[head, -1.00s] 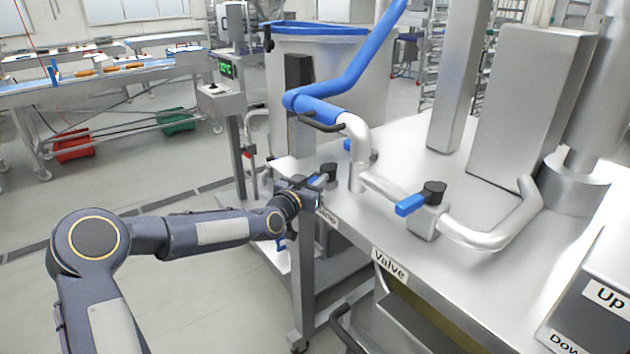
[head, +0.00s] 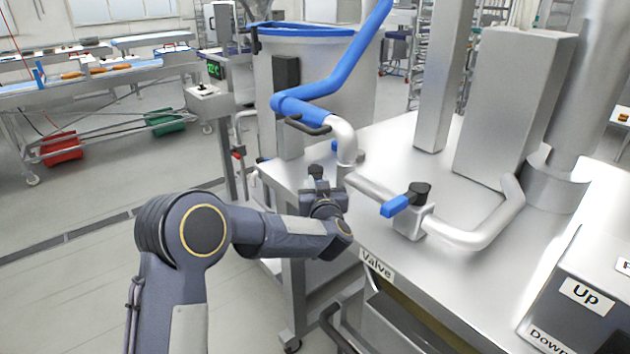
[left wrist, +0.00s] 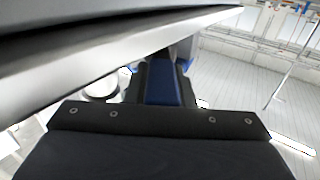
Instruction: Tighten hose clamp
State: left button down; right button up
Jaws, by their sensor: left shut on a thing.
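The blue hose (head: 340,84) meets the bent steel pipe (head: 343,138), with a black lever (head: 307,127) at the joint. In the left wrist view, the blue handle (left wrist: 160,85) lies between the dark fingers. My right gripper is in neither view.
A valve with a blue lever (head: 397,206) sits on the pipe to the right. The steel table (head: 415,160) carries a box and columns. A control panel (head: 585,295) stands at right front. Open floor lies left of my arm.

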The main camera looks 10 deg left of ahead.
pick_arm(q)
jog(key=shift+d+n+y, duration=0.1)
jog(key=shift+n+y, duration=0.2)
jog(key=c, duration=1.2)
grip_release()
jog(key=shift+c, duration=0.2)
jog(key=b+v, duration=0.2)
jog(key=v, duration=0.5)
jog(key=shift+s, duration=0.35)
jog(key=shift+d+r, duration=0.1)
jog(key=shift+c, duration=0.3)
